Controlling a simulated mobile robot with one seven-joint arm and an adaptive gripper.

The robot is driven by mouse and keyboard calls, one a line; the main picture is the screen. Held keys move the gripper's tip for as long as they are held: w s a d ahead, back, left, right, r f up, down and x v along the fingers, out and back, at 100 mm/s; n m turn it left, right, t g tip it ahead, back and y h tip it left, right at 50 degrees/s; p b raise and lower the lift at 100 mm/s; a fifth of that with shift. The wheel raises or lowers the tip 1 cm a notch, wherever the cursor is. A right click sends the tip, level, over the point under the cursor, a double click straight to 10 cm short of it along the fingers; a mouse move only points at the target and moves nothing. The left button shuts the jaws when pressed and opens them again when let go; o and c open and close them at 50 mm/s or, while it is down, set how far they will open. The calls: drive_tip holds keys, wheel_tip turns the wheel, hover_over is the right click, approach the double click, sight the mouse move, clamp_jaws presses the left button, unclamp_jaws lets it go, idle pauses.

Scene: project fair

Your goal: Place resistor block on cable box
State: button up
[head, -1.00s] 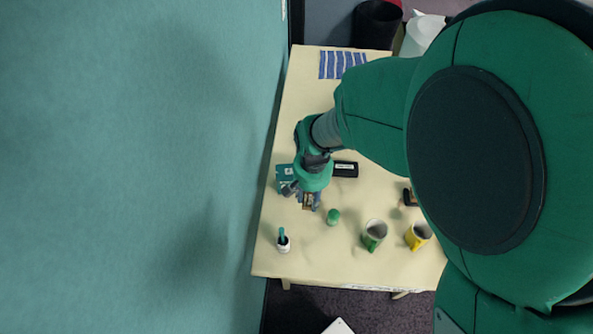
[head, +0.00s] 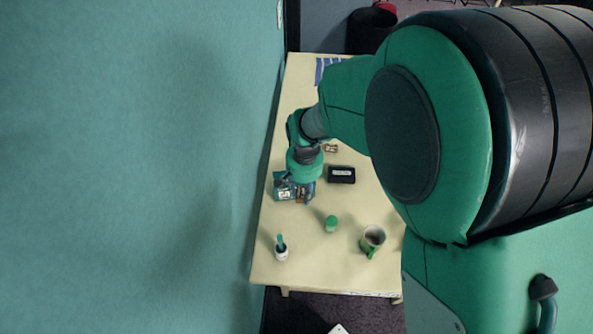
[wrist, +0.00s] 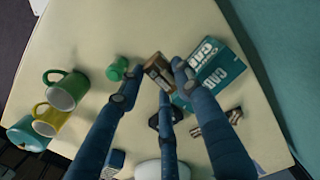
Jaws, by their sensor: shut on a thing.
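The resistor block (wrist: 158,73) is a small brown block with a pale label. In the wrist view it sits between my gripper's fingertips (wrist: 157,84). My gripper (head: 302,190) is shut on it in the head view, at the right side of the cable box. The cable box (wrist: 222,77) is a flat teal box with white lettering on the table, also seen in the head view (head: 283,193). In the wrist view the block is beside the box's left end. A finger covers part of the box. I cannot tell whether block and box touch.
A black box (head: 341,175) lies right of my gripper. A yellow mug (wrist: 50,120) is farther left in the wrist view. A teal wall borders the table.

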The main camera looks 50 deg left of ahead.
drive_tip(key=w+a, duration=0.1)
drive_tip(key=a, duration=0.2)
drive_tip(key=w+a, duration=0.2)
drive_tip(key=a, duration=0.1)
drive_tip(key=w+a+f+p, duration=0.1)
drive_tip(key=w+a, duration=0.1)
drive_tip(key=a, duration=0.1)
drive_tip(key=shift+a, duration=0.2)
drive_tip(key=shift+f, duration=0.1)
drive_tip(key=shift+f, duration=1.65)
drive_tip(key=shift+f, duration=0.15)
drive_tip(key=o, duration=1.2)
drive_tip(key=shift+c, duration=0.2)
wheel_tip(320, 180, up, 12)
drive_tip(key=shift+r, duration=0.2)
